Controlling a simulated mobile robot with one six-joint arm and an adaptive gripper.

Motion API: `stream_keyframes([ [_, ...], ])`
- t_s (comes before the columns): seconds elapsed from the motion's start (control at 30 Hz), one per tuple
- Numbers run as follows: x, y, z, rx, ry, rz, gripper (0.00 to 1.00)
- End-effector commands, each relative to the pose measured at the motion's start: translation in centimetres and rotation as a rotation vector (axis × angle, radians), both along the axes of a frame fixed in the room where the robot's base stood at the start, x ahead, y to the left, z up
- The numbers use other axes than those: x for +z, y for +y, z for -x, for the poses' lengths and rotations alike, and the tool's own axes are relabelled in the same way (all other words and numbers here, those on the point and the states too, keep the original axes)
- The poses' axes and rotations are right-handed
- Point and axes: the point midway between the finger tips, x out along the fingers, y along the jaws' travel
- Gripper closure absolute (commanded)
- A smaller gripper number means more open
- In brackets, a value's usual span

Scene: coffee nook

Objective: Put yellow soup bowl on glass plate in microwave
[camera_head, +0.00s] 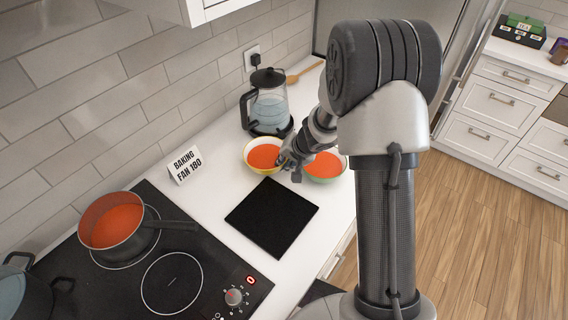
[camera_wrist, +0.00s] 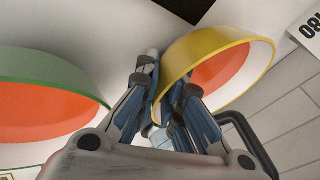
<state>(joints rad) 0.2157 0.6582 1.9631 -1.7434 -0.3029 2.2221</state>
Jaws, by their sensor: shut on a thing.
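The yellow soup bowl (camera_head: 262,156), filled with orange soup, stands on the white counter beside the kettle. In the wrist view the yellow bowl (camera_wrist: 187,57) has its near wall between my fingers. My gripper (camera_head: 287,166) is at the bowl's right side; in the wrist view my gripper (camera_wrist: 168,88) is shut on its wall. Whether the bowl is lifted cannot be told. Neither the microwave nor a glass plate is seen.
A green-rimmed soup bowl (camera_head: 325,166) stands close on the right. A kettle (camera_head: 269,103) is behind, a black mat (camera_head: 271,217) in front. A sign (camera_head: 185,165), stove (camera_head: 172,283) and soup pot (camera_head: 117,226) are to the left.

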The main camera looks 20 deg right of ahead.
Motion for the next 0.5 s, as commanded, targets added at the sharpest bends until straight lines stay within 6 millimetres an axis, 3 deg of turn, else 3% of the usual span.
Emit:
stream_keyframes([
  [0.2, -0.11, 0.01, -0.09, -0.001, -0.002, -0.002, 1.00],
  [0.23, -0.26, 0.00, 0.00, 0.000, 0.000, 0.000, 0.91],
  [0.33, -0.22, 0.00, -0.01, 0.000, 0.000, 0.000, 0.85],
  [0.5, -0.23, 0.01, 0.00, 0.000, 0.000, 0.000, 0.84],
])
